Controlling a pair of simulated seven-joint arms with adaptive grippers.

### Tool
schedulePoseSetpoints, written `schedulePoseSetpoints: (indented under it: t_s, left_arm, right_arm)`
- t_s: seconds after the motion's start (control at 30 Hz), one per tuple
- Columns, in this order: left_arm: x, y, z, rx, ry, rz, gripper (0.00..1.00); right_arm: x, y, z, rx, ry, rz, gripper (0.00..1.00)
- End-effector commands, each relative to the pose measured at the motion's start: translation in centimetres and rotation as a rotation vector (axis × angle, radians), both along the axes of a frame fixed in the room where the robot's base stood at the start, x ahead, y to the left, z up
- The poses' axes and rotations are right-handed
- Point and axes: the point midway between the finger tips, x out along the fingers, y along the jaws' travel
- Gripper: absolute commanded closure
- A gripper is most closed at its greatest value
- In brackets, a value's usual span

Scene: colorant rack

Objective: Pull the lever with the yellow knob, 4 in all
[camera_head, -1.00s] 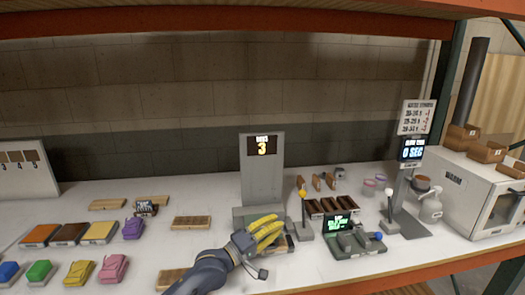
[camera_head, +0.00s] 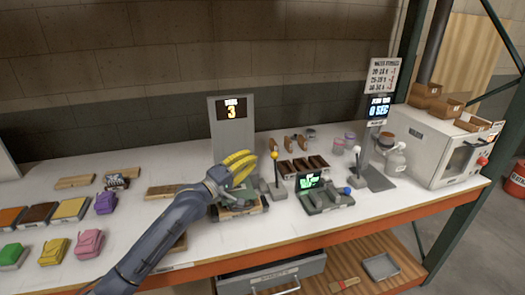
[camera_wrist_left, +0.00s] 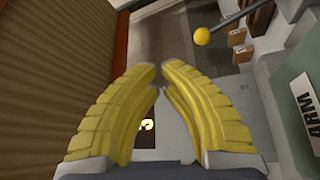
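The lever's yellow knob (camera_head: 274,155) tops a thin upright rod on a small grey base, right of the display stand (camera_head: 226,135), whose screen reads 3. It also shows in the left wrist view as a yellow ball (camera_wrist_left: 202,36), beyond and right of the fingertips. My left gripper (camera_head: 246,160) has yellow fingers and is raised in front of the stand, left of the knob and apart from it. In the left wrist view its fingertips (camera_wrist_left: 159,69) are a little apart, with nothing between them. My right gripper is out of view.
A tray of dark blocks (camera_head: 303,167) and a scale-like device with a green screen (camera_head: 308,181) stand right of the lever. A timer post (camera_head: 379,112) and white oven (camera_head: 440,146) stand farther right. Coloured pads and bags lie at left. Below is an open drawer (camera_head: 272,275).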

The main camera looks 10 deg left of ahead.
Motion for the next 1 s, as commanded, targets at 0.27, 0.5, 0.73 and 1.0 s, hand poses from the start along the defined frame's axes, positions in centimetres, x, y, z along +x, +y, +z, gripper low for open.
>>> schedulePoseSetpoints:
  t_s: [0.27, 0.5, 0.73, 1.0]
  left_arm:
    - [5.9, 2.9, -1.9, -0.143, 0.295, -0.006, 1.0]
    - [6.2, 3.3, -5.1, -0.235, 0.459, -0.01, 1.0]
    - [6.2, 3.2, -5.2, -0.259, 0.479, -0.012, 1.0]
    - [6.2, 3.2, -5.2, -0.258, 0.478, -0.012, 1.0]
  right_arm:
    - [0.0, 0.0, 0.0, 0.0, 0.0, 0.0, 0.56]
    - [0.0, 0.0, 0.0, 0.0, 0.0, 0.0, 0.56]
    - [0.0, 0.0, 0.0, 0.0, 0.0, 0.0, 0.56]
    - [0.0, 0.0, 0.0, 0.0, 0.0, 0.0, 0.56]
